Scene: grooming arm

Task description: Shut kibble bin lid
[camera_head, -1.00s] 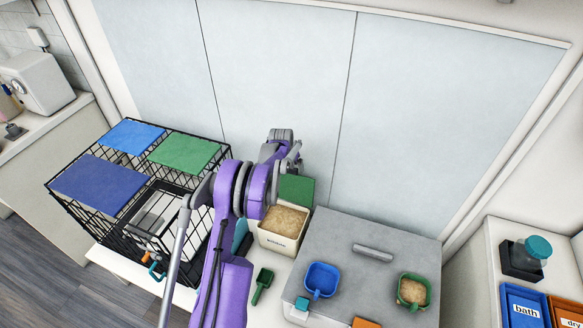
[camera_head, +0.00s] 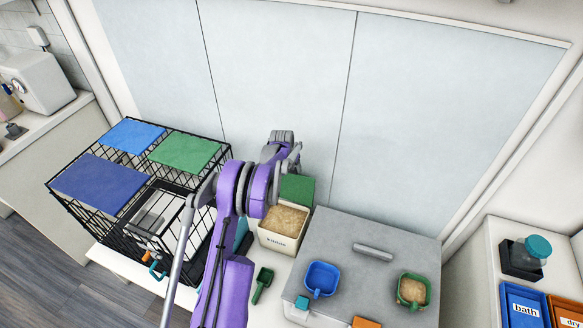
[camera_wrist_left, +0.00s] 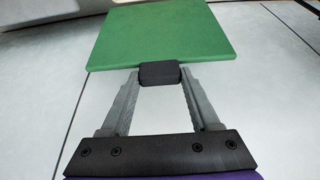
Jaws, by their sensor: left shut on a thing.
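The kibble bin (camera_head: 279,239) is a cream box full of tan kibble on the white table. Its green lid (camera_head: 296,189) stands open at the bin's back edge. In the left wrist view the lid (camera_wrist_left: 160,32) fills the upper middle, with a dark tab (camera_wrist_left: 160,75) on its near edge. My left gripper (camera_wrist_left: 160,78) is shut on that tab, its two grey fingers closing in from both sides. In the head view my purple arm reaches past the bin's left side, and its fingertips are hidden behind the wrist. My right gripper is not in view.
A black wire crate (camera_head: 150,200) with coloured panels stands left of my arm. A green scoop (camera_head: 263,282) lies in front of the bin. A grey chest (camera_head: 340,240) on the right carries a blue cup (camera_head: 321,279) and a green cup (camera_head: 412,290). A wall stands close behind.

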